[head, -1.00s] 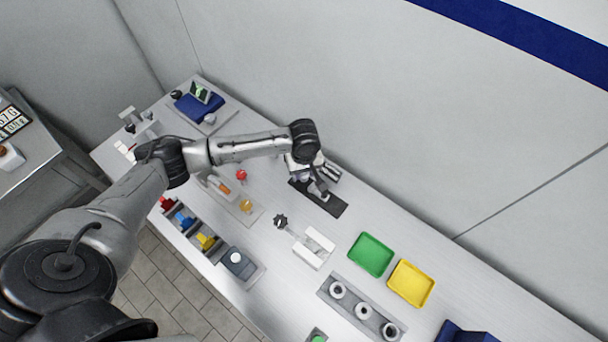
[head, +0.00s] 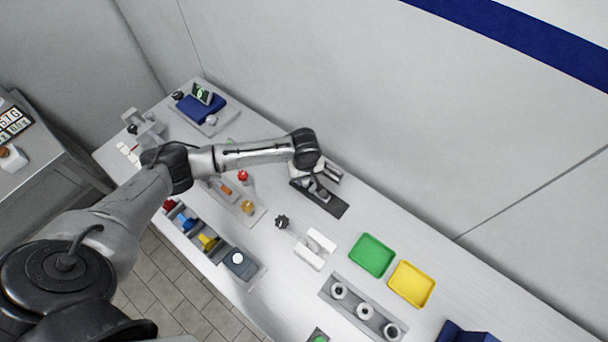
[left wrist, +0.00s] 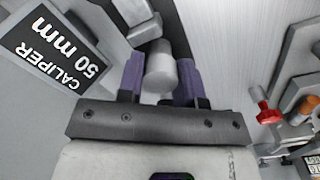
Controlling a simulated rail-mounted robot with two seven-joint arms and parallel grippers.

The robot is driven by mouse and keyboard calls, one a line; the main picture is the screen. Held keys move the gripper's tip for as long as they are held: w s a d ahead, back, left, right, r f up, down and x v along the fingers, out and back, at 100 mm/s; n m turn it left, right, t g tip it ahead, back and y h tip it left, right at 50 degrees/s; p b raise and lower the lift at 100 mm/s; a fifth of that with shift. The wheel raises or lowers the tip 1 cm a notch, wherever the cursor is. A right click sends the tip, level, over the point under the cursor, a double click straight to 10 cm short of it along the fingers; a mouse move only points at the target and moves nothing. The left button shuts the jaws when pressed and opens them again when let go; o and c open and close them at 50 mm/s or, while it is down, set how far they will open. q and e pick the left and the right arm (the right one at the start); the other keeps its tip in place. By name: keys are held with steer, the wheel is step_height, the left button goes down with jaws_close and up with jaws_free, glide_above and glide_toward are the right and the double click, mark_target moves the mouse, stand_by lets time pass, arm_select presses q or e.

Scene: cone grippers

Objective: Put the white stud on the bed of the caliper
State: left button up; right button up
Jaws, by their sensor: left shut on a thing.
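My left gripper (head: 318,186) is over the dark plate (head: 335,207) near the back edge of the bench. In the left wrist view, the purple fingers of the left gripper (left wrist: 161,75) are shut on the white stud (left wrist: 160,67), a pale cylinder. Its far end sticks out past the fingertips. Grey metal parts (left wrist: 138,18), likely of the caliper, lie just beyond the stud; I cannot tell whether they touch. A black sign (left wrist: 55,47) reading "CALIPER 50 mm" is beside the gripper. In the head view the hand hides the stud. My right gripper is not in view.
A white vise-like device (head: 314,248) with a black knob stands in front of the plate. A green tray (head: 372,256) and a yellow tray (head: 411,284) lie to its right. A red knob (head: 243,176) stands left of the hand. Bare bench lies around the vise-like device.

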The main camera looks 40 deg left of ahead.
arm_select(q)
steer(key=o, duration=0.5)
steer(key=shift+s+a+f, duration=0.15)
steer(key=shift+s+f, duration=0.1)
steer(key=shift+f, duration=0.6)
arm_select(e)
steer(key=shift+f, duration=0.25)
arm_select(q)
steer(key=shift+o, duration=0.9)
steer(key=shift+w, duration=0.15)
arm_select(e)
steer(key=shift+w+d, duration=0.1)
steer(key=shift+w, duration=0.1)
arm_select(q)
steer(key=shift+o, duration=1.2)
steer(key=shift+w, duration=0.1)
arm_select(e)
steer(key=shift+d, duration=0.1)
arm_select(q)
steer(key=shift+r+b, duration=0.25)
steer(key=shift+b, duration=0.1)
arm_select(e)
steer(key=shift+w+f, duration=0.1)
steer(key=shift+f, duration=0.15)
arm_select(q)
step_height(320, 180, up, 14)
steer(key=p, duration=0.2)
steer(key=shift+f, duration=0.25)
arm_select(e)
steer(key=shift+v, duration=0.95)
